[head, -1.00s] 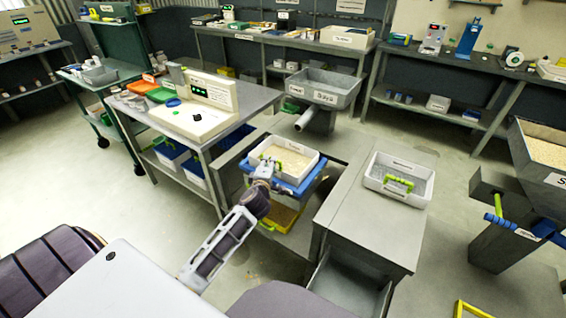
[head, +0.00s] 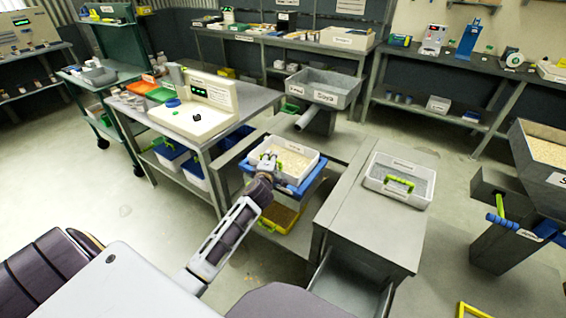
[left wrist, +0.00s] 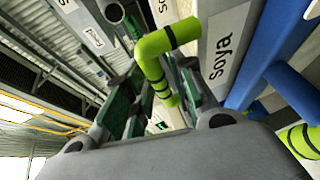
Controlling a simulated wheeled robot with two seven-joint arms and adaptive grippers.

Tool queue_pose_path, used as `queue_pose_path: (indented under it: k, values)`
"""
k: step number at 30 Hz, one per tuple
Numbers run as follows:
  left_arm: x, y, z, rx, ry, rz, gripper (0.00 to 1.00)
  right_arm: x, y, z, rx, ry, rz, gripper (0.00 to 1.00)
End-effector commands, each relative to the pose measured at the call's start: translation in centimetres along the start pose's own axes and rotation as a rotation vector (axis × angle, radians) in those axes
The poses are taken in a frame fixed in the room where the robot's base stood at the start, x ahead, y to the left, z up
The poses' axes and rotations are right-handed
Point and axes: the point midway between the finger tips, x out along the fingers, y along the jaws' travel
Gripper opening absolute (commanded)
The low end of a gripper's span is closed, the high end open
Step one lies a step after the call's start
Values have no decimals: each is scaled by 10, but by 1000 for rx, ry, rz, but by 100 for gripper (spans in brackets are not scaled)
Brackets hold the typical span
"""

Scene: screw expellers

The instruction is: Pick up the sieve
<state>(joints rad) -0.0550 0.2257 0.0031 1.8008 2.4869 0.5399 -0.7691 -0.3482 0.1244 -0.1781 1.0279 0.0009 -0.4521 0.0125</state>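A white sieve tray with pale grain (head: 300,174) sits on a blue frame (head: 312,181) in the middle of the head view. My left gripper (head: 266,162) is at its near left side. In the left wrist view, a bent green handle with black bands (left wrist: 153,48) runs between the gripper's green-padded fingers (left wrist: 158,95). The fingers look apart, with a gap beside the handle; contact is not clear. My right gripper is not in view.
Another white tray with a green handle (head: 399,183) rests on the grey cabinet (head: 365,225) to the right. A yellow-rimmed bin (head: 281,217) is below the blue frame. A grey hopper (head: 325,88) stands behind. A scale (head: 198,119) is on the left table.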

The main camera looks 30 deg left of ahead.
Motion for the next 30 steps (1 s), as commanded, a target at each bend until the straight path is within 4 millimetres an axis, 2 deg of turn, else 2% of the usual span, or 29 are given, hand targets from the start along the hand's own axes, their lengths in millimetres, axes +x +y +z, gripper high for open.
queue_pose_path:
  k: [2,7,24,30]
  values:
    - [0,0,0,0,0,0,22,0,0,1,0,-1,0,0]
    - [0,0,0,0,0,0,0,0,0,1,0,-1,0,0]
    - [0,2,1,0,0,1,0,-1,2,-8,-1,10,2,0]
    - [-1,6,3,-1,0,1,0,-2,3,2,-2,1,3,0]
